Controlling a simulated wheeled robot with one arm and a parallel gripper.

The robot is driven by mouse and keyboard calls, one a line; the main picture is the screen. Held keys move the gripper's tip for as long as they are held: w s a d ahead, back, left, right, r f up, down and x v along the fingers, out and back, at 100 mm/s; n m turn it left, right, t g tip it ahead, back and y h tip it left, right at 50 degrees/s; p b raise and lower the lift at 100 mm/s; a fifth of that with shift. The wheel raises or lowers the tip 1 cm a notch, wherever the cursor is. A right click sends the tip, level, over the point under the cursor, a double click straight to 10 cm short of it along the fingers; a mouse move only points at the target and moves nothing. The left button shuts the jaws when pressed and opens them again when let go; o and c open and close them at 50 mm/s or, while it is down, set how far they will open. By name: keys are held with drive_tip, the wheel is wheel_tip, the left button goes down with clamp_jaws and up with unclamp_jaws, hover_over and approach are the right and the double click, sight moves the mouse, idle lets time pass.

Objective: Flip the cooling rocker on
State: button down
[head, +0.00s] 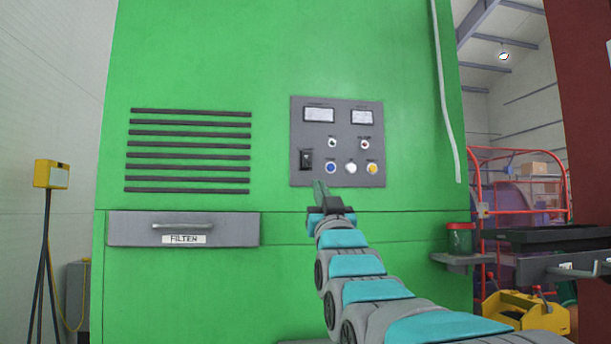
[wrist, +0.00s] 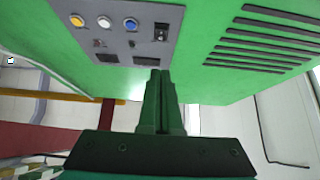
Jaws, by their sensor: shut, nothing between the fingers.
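A grey control panel (head: 347,130) is fixed to the green cabinet, and it also shows turned over in the wrist view (wrist: 115,45). A black rocker switch (head: 306,159) sits at the panel's lower left, left of the blue button. In the wrist view the rocker (wrist: 161,32) is just beyond my fingertips. I take it for the cooling rocker, but its label is too small to read. Which way it is tipped cannot be told. My gripper (head: 320,188) is shut and empty, just below the panel's lower edge; its fingers (wrist: 160,78) look apart from the rocker.
Blue (head: 331,168), white (head: 351,168) and yellow (head: 372,168) buttons sit right of the rocker, with two meters above.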

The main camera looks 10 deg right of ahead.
drive_tip(key=shift+r, duration=0.1)
idle(0.3)
drive_tip(key=p, duration=0.1)
approach(306, 162)
wheel_tip(306, 162, up, 4)
drive_tip(key=w, duration=0.1)
drive_tip(key=shift+w+p, duration=0.35)
drive_tip(key=shift+w, duration=1.45)
drive_tip(key=shift+f, duration=0.25)
